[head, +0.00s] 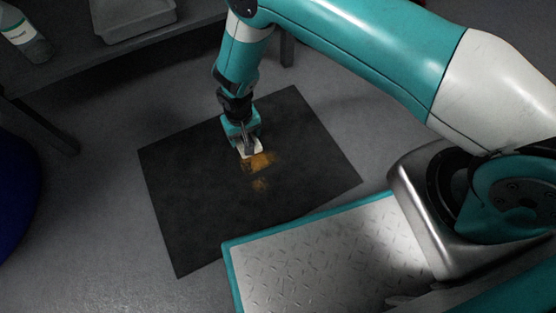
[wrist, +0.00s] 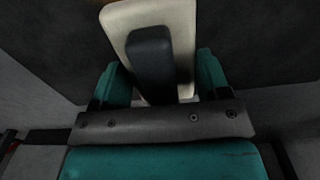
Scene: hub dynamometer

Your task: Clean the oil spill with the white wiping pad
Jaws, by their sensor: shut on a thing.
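My gripper (head: 245,142) is shut on the dark handle of the white wiping pad (head: 250,154). The pad is low over the dark mat, at the upper edge of the oil spill (head: 260,162); I cannot tell whether it touches the mat. The spill shows as an amber patch with a smaller, fainter patch below it. In the wrist view, the pale pad (wrist: 180,18) and its dark handle (wrist: 151,62) sit between the teal fingers of my gripper (wrist: 160,85). The oil spill cannot be made out in the wrist view.
The dark mat (head: 200,210) lies on the grey floor. A grey shelf or bench (head: 75,58) at the upper left bears a bottle (head: 25,38) and a light tray (head: 130,18). A blue rounded object (head: 15,190) stands at the left edge. The floor left of the mat is clear.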

